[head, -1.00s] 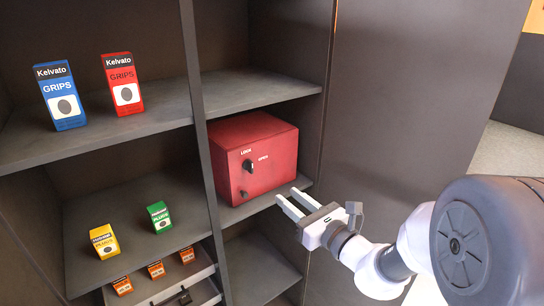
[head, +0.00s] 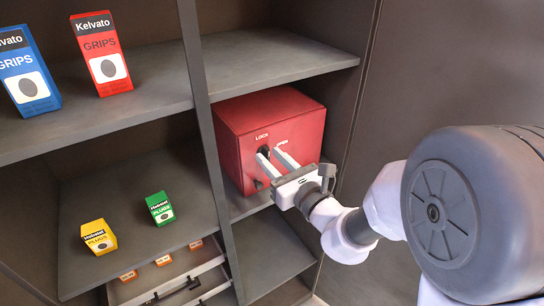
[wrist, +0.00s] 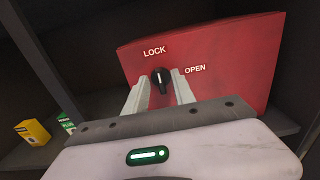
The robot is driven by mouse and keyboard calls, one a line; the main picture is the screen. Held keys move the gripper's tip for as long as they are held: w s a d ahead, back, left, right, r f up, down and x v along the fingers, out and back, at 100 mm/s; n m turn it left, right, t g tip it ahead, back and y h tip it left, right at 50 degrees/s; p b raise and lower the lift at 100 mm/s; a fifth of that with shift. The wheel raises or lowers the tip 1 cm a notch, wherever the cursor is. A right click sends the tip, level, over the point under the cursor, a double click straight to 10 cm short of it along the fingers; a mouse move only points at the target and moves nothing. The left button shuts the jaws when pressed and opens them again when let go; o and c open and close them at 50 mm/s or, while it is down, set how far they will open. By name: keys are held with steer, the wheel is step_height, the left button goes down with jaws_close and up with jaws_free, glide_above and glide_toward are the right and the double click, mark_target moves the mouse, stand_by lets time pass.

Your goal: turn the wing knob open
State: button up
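The red box (head: 250,112) stands on a shelf, its front marked LOCK and OPEN. Its dark wing knob (wrist: 161,79) shows in the wrist view, roughly upright, just below the LOCK label (wrist: 154,51) and left of the OPEN label (wrist: 195,70). My gripper (head: 269,154) is in front of the box face. In the wrist view its fingers (wrist: 159,84) are apart, one on each side of the knob, with gaps visible. In the head view the fingers mostly hide the knob. I cannot tell how far the fingertips reach along it.
A smaller dark knob (head: 259,184) sits low on the box front, left of my gripper. The shelf divider (head: 205,110) stands left of the box. Green (head: 160,208) and yellow (head: 98,237) boxes stand in the left bay, blue (head: 27,75) and red (head: 103,57) ones above.

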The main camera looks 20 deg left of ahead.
jaws_close()
steer(key=shift+p, duration=0.3)
steer(key=m+p, duration=0.8)
steer(key=m, duration=0.1)
steer(key=m+p, duration=0.8)
steer(key=p, duration=0.1)
steer(key=shift+w+d+f+m+p, duration=0.1)
steer(key=shift+w+d+m+p, duration=0.1)
steer(key=shift+m+p, duration=0.15)
steer(key=shift+m, duration=0.25)
